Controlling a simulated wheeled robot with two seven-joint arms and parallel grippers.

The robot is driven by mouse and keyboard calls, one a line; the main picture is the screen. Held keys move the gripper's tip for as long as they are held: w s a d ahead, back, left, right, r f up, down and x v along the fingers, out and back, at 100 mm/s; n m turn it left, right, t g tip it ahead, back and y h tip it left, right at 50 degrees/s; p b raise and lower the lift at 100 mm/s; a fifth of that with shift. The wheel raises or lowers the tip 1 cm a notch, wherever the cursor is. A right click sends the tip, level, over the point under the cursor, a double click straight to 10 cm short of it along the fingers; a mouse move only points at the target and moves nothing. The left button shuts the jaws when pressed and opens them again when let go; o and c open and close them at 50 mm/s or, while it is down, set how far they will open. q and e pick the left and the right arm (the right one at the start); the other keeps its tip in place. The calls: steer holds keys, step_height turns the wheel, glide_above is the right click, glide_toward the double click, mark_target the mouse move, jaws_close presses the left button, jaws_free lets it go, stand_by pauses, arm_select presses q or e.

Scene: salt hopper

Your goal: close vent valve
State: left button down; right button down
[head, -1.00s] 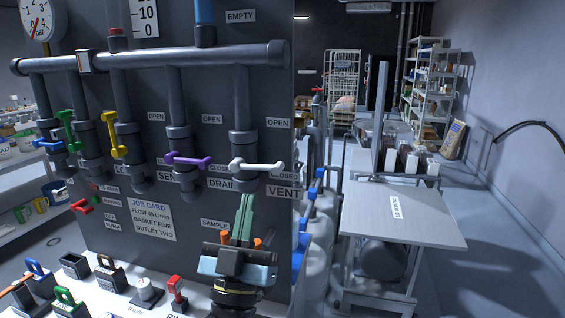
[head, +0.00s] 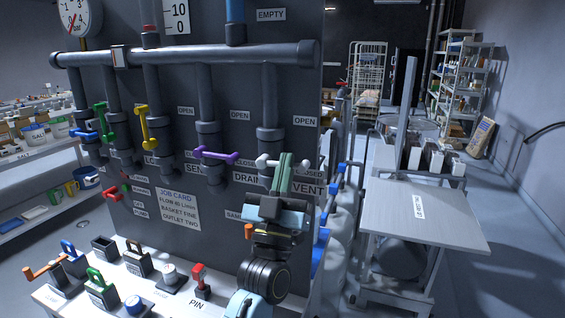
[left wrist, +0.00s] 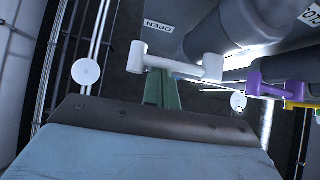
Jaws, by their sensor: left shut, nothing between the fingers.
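The vent valve has a white handle (head: 268,162) on the rightmost pipe of the dark panel, above the VENT label (head: 307,190). The handle lies roughly crosswise to its pipe, beside a CLOSED label that is partly covered. My left gripper (head: 286,162) is shut, its green fingers together at the right part of the handle. In the left wrist view the white handle (left wrist: 180,65) spans above the green fingertips (left wrist: 162,78), which overlap its left half; I cannot tell if they touch. My right gripper is not in view.
A purple handle (head: 215,154) sits on the neighbouring pipe to the left, with yellow (head: 147,128) and green (head: 101,122) ones beyond. A ledge below holds several small items, including a red pin (head: 200,280). A grey table (head: 425,218) stands at right.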

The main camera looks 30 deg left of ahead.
arm_select(q)
steer(key=shift+f+m+t+h, duration=0.15)
steer(key=shift+f+m+h, duration=0.25)
steer(key=shift+m+h, duration=0.4)
steer(key=shift+f+m+t+h, duration=0.15)
steer(key=shift+f+m+h, duration=0.25)
steer(key=shift+m+h, duration=0.35)
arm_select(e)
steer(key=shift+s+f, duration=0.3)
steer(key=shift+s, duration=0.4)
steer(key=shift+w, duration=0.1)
